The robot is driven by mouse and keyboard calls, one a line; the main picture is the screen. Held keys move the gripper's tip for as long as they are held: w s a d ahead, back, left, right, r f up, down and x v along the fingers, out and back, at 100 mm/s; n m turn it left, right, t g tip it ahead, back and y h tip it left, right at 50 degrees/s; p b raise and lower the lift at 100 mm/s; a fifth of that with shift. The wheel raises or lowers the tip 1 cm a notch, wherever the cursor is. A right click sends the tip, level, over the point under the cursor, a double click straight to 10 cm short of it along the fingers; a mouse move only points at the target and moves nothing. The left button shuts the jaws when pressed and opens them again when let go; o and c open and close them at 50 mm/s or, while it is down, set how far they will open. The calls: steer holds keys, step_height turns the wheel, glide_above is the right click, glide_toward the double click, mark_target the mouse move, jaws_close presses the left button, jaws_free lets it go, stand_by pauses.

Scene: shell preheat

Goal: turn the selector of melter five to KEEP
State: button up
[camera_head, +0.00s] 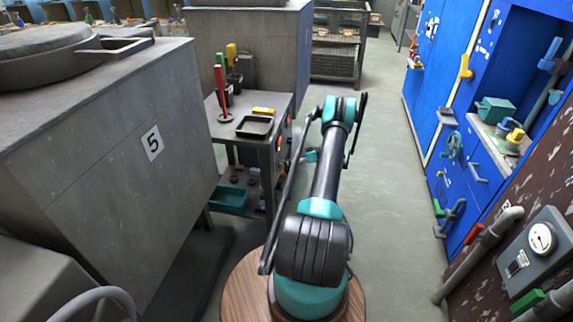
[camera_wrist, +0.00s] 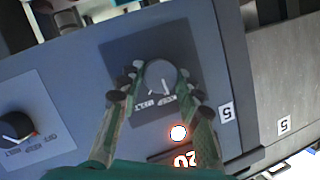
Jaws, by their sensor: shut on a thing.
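In the wrist view, a round grey selector knob (camera_wrist: 161,77) sits on a dark square plate with small lettering, on a grey panel (camera_wrist: 75,75). My gripper (camera_wrist: 158,86) is shut on this knob, one finger on each side. The lettering below the knob appears upside down; its pointer's setting is too unclear to tell. A label with a 5 (camera_wrist: 226,112) is on the panel beside it. The knob in my grip cannot be made out there.
A second knob (camera_wrist: 16,127) is at the left of the panel. A lit round lamp (camera_wrist: 178,132) and a red display (camera_wrist: 185,159) are near my right finger. A grey cart (camera_head: 275,112) with a tray stands beyond the melter. Blue cabinets (camera_head: 480,75) line the right; the aisle floor (camera_head: 385,170) is clear.

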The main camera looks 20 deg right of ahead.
steer(key=shift+m, duration=0.3)
stand_by(0.4)
steer(key=o, duration=1.2)
steer(key=shift+c, duration=0.2)
steer(key=shift+d, duration=0.15)
steer(key=v, duration=1.2)
steer(key=shift+w+f, duration=0.1)
